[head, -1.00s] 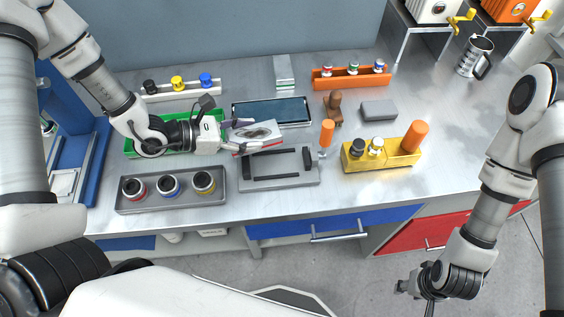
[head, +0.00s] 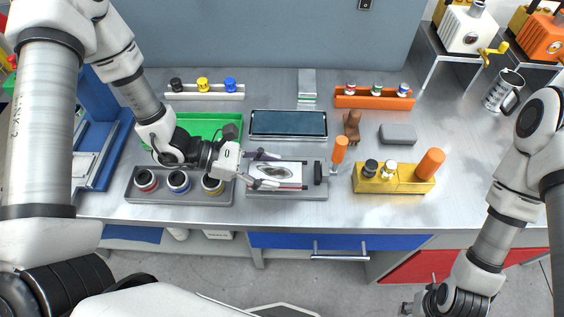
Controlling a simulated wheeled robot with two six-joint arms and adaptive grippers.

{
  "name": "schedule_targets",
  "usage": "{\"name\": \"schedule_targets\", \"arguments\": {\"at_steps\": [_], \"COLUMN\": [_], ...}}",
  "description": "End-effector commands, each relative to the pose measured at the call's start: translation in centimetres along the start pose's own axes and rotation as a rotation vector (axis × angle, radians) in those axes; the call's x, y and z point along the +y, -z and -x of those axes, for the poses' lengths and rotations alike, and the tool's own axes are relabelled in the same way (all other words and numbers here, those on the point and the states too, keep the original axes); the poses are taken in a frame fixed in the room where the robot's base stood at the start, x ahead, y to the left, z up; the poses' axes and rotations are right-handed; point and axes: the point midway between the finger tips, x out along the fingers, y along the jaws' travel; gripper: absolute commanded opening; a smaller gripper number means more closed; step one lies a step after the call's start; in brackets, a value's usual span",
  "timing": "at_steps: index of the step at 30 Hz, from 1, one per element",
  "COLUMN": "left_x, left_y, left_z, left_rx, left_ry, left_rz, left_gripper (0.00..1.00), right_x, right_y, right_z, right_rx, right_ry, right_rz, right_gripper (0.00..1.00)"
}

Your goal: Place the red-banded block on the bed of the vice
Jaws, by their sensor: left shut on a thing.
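The red-banded block (head: 290,174) is a light flat block with a dark oval patch on top and a red strip along its near edge. My left gripper (head: 278,170) is shut on it, with one finger along the far side and one along the near side. The block is over the bed of the grey vice (head: 288,195), left of its dark jaw (head: 319,172), and hides most of the bed. I cannot tell whether it touches the bed.
A grey holder (head: 180,198) with several capped jars stands just left of the vice. A yellow holder (head: 395,186) is on the right. A dark-screened tablet (head: 288,123) and a green tray (head: 208,124) lie behind.

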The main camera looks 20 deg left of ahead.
Motion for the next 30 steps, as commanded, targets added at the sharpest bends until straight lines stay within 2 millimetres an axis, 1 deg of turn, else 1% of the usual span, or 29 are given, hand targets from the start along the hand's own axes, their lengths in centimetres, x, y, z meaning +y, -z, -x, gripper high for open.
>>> {"name": "schedule_targets", "arguments": {"at_steps": [1, 3, 10, 13, 16, 18, 23, 27, 28, 30], "left_x": [0.9, 2.0, 4.2, 4.1, 4.1, 4.2, 4.2, 4.2, 4.1, 4.1], "left_y": [-0.4, -0.6, -0.9, 0.9, 2.2, 2.5, 2.6, 3.0, 3.0, 2.9], "left_z": [-0.5, -1.3, -2.8, -3.4, -3.9, -4.1, -4.1, -4.2, -4.2, -4.2], "left_rx": [0.004, 0.001, 0.001, 0.001, -0.001, -0.001, -0.001, -0.001, 0.0, 0.0], "left_ry": [0.002, 0.003, 0.001, 0.001, 0.0, -0.001, -0.002, -0.002, -0.001, -0.001], "left_rz": [-0.004, -0.004, -0.003, 0.006, 0.003, 0.002, 0.001, 0.001, 0.002, 0.002], "left_gripper": [0.0, 0.0, 0.0, 0.0, 0.0, 0.0, 0.0, 0.0, 0.61, 0.83], "right_x": [0.0, 0.0, 0.0, 0.0, 0.0, 0.0, 0.0, 0.0, 0.0, 0.0], "right_y": [0.0, 0.0, 0.0, 0.0, 0.0, 0.0, 0.0, 0.0, 0.0, 0.0], "right_z": [0.7, 1.0, 1.6, 2.5, 2.9, 2.8, 2.7, 2.2, 2.2, 2.4], "right_rx": [0.0, 0.0, 0.0, 0.0, 0.0, 0.0, 0.0, 0.0, 0.0, 0.0], "right_ry": [0.0, 0.0, 0.0, 0.0, 0.0, 0.0, 0.0, 0.0, 0.0, 0.0], "right_rz": [0.0, 0.0, 0.0, 0.0, 0.0, 0.0, 0.0, 0.0, 0.0, 0.0], "right_gripper": [0.4, 0.4, 0.4, 0.4, 0.4, 0.4, 0.4, 0.4, 0.4, 0.4]}}
